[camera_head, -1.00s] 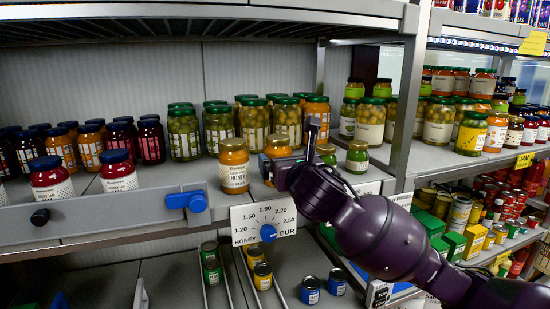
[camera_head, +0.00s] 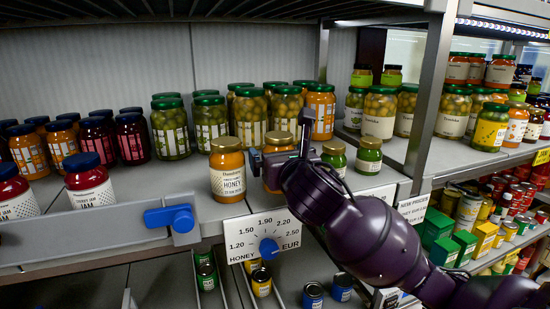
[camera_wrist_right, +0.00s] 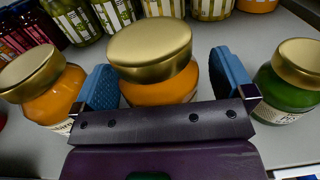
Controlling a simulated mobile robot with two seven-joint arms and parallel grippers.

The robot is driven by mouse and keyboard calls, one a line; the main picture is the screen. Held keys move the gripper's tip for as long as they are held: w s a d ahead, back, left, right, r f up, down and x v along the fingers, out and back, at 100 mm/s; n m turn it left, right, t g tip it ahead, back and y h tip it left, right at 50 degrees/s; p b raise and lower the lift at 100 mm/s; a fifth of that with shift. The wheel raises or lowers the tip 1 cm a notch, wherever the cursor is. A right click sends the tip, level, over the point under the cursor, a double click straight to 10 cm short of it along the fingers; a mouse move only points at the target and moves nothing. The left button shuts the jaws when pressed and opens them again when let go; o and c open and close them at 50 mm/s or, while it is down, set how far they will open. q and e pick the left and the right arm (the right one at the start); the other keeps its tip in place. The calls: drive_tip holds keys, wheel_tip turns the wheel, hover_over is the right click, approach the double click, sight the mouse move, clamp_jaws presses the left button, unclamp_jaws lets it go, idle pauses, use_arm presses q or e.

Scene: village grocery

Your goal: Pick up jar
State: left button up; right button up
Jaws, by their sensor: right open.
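An orange jar with a gold lid (camera_head: 278,141) stands at the shelf's front edge. In the right wrist view this jar (camera_wrist_right: 150,52) is in the middle. My right gripper (camera_head: 281,162) is open around it; its blue fingers in the wrist view (camera_wrist_right: 166,82) stand one on each side of the jar. The gripper hides much of the jar's lower part. A honey jar (camera_head: 227,170) stands just left of it, and shows at the left in the wrist view (camera_wrist_right: 45,88). A green jar with a gold lid (camera_wrist_right: 288,85) is to the right. My left gripper is not seen.
Taller green-lidded jars (camera_head: 249,117) stand close behind. Dark-lidded jam jars (camera_head: 90,182) are at left. A price dial (camera_head: 268,246) and a blue knob on the front rail (camera_head: 177,218) sit at the shelf's front. A metal upright (camera_head: 428,90) stands right of my arm.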

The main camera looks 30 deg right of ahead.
drive_tip(key=shift+w, duration=0.15)
drive_tip(key=shift+r, duration=0.1)
drive_tip(key=shift+c, duration=0.3)
drive_tip(key=c, duration=1.4)
